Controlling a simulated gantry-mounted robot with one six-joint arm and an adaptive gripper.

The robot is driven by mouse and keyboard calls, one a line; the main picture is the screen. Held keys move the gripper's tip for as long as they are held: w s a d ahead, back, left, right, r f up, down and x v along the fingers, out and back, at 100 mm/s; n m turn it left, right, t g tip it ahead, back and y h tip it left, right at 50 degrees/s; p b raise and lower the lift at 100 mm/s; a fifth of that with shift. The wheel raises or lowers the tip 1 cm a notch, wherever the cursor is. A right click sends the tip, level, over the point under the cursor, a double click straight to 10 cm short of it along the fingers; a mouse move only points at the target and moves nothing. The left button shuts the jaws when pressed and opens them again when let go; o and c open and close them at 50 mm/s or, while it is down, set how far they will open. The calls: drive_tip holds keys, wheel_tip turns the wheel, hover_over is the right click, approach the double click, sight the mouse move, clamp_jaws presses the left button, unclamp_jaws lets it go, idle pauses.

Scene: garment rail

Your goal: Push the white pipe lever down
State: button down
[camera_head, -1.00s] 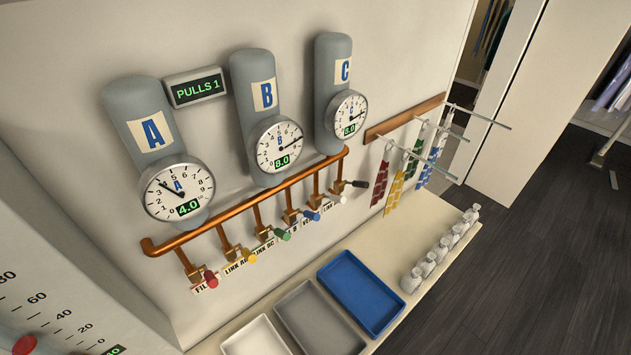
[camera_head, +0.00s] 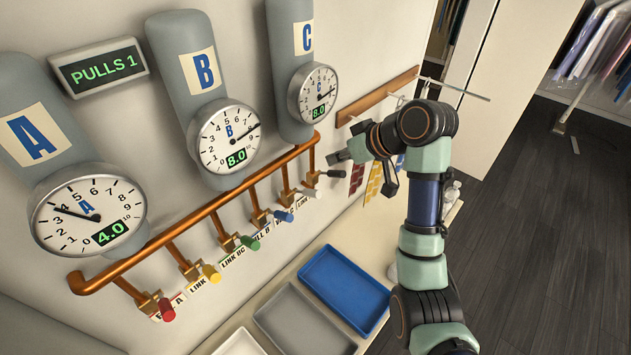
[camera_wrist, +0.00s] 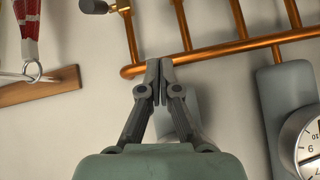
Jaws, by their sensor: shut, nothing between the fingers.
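The white pipe lever (camera_head: 311,193) is a small white-tipped handle on a copper branch, between the blue lever (camera_head: 284,216) and the black lever (camera_head: 337,173). My gripper (camera_head: 337,157) is shut and empty, above and to the right of the white lever and just above the black one. In the wrist view the closed fingertips (camera_wrist: 159,68) appear in front of the wall beside the end of the copper pipe (camera_wrist: 215,54). Contact with the pipe cannot be told. The black lever also shows there (camera_wrist: 93,6). The white lever's tip is outside the wrist view.
Green (camera_head: 249,242), yellow (camera_head: 210,272) and red (camera_head: 166,309) levers line the pipe to the left. Gauges A, B and C read 4.0, 8.0 and 8.0; the display (camera_head: 98,67) reads PULLS 1. A wooden hook rail (camera_head: 378,96) is close behind my gripper. Trays (camera_head: 345,289) lie below.

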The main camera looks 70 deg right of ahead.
drive_tip(key=shift+w+f, duration=0.1)
drive_tip(key=p, duration=0.2)
hover_over(306, 193)
drive_tip(key=s+d, duration=0.1)
drive_tip(key=d, duration=0.1)
wheel_tip(306, 193, down, 6)
drive_tip(key=f, duration=0.2)
drive_tip(key=s+a+f, duration=0.1)
drive_tip(key=shift+f+p, duration=0.25)
drive_tip(key=shift+p, duration=0.1)
drive_tip(key=shift+s+a+f, duration=0.1)
drive_tip(key=shift+f, duration=0.3)
